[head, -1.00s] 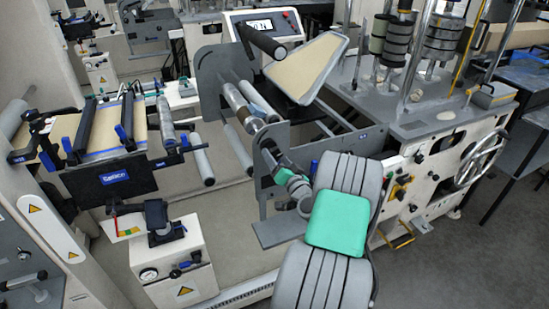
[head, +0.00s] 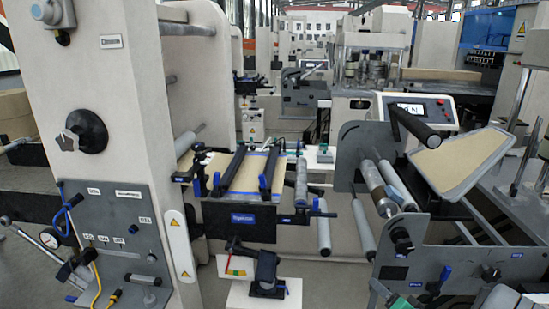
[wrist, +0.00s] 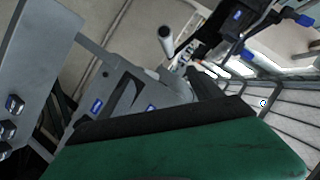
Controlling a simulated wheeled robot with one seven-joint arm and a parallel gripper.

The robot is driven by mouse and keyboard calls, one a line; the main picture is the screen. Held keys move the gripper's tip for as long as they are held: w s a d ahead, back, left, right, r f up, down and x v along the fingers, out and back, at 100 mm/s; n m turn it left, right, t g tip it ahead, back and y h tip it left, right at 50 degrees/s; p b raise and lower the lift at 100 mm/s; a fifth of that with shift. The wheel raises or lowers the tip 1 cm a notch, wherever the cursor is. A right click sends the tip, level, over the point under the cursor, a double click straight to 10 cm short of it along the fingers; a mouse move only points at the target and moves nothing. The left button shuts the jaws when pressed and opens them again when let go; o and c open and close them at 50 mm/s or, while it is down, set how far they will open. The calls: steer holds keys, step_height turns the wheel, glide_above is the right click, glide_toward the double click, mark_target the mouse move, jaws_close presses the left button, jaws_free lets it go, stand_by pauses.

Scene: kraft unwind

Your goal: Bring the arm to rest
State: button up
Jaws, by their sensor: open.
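My gripper's jaws do not show clearly in either view now. In the wrist view a large green surface with a black edge fills the lower part. It seems to be part of my own arm, and no fingertips or held thing can be made out.
The unwind stand (head: 445,235) with its rollers and tilted tan panel (head: 462,162) is at right. A web table (head: 245,170) with black bars is in the middle. A pale column (head: 115,130) with a grey gauge panel (head: 125,235) stands at left.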

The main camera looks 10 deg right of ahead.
steer(key=s+a+f+g+y, duration=0.3)
steer(key=s+a+f+g, duration=0.3)
steer(key=f, duration=0.3)
steer(key=s+a+g+y, duration=0.1)
steer(key=s+a+g, duration=0.2)
steer(key=s, duration=0.5)
steer(key=s+a+g, duration=0.2)
steer(key=s+g, duration=0.2)
steer(key=s, duration=0.5)
step_height(320, 180, up, 6)
steer(key=s+a+n+g+h, duration=0.1)
steer(key=s+a+g, duration=0.1)
steer(key=w+a+r+n+t+h, duration=0.1)
steer(key=w+a+r+n+t, duration=0.1)
steer(key=w+a+r+n, duration=0.2)
steer(key=w+a+r+n+t+h, duration=0.2)
steer(key=w+a+r+n, duration=0.2)
steer(key=w+a+r, duration=0.3)
steer(key=a+r, duration=0.4)
steer(key=r, duration=0.1)
steer(key=shift+a+r+n+t, duration=0.15)
steer(key=shift+n+t, duration=0.15)
steer(key=shift+t, duration=0.1)
